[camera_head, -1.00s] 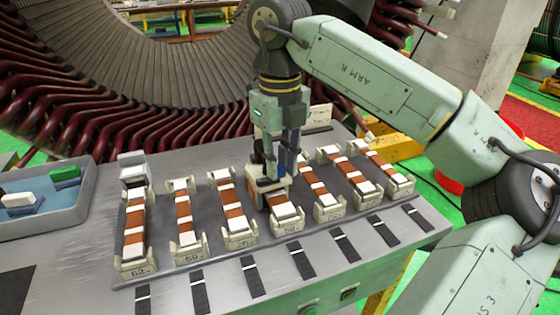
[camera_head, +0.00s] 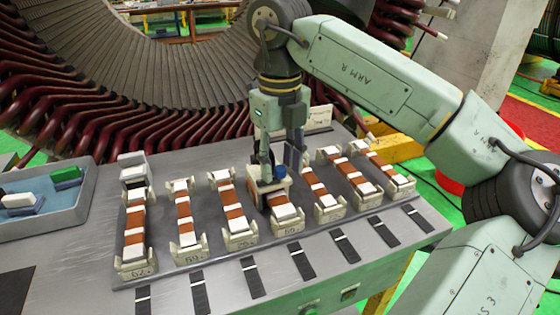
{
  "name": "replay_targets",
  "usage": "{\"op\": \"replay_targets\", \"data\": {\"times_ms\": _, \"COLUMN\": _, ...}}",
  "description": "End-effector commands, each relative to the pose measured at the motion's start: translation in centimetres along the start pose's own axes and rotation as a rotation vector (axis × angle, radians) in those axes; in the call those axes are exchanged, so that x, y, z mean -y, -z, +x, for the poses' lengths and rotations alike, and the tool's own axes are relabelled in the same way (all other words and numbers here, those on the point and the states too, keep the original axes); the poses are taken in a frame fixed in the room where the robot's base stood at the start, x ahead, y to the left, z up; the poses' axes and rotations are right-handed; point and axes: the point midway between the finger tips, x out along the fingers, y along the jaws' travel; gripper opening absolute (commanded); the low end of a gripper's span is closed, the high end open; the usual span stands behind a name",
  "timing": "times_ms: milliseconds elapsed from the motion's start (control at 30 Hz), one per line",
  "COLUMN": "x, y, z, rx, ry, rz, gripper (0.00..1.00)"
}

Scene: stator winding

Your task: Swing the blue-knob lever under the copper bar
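Several copper bars with white bands lie in pale numbered cradles on the bench. My gripper (camera_head: 273,168) points down over the far half of the middle cradle (camera_head: 287,225). The blue knob (camera_head: 281,172) shows small beside the gripper's fingertips. A pale block lies just below the knob, across the bar. The white near end of the middle copper bar (camera_head: 285,211) is visible.
Other cradles stand close on both sides, such as the one with a copper bar (camera_head: 234,217) to the left. A blue tray (camera_head: 45,225) with white and green blocks is at the far left. Dark strips lie along the bench front. The large stator (camera_head: 110,70) rises behind.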

Motion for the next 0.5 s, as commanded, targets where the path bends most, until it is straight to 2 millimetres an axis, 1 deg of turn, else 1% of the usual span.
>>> {"op": "replay_targets", "data": {"times_ms": 167, "x": 0.0, "y": -0.1, "z": -2.4, "rx": 0.003, "ry": 0.002, "rz": 0.001, "gripper": 0.4}}
{"op": "replay_targets", "data": {"times_ms": 400, "x": 0.0, "y": -0.1, "z": -7.7, "rx": 0.003, "ry": 0.003, "rz": 0.002, "gripper": 0.4}}
{"op": "replay_targets", "data": {"times_ms": 500, "x": 0.0, "y": 0.0, "z": -9.4, "rx": 0.001, "ry": 0.004, "rz": 0.003, "gripper": 0.4}}
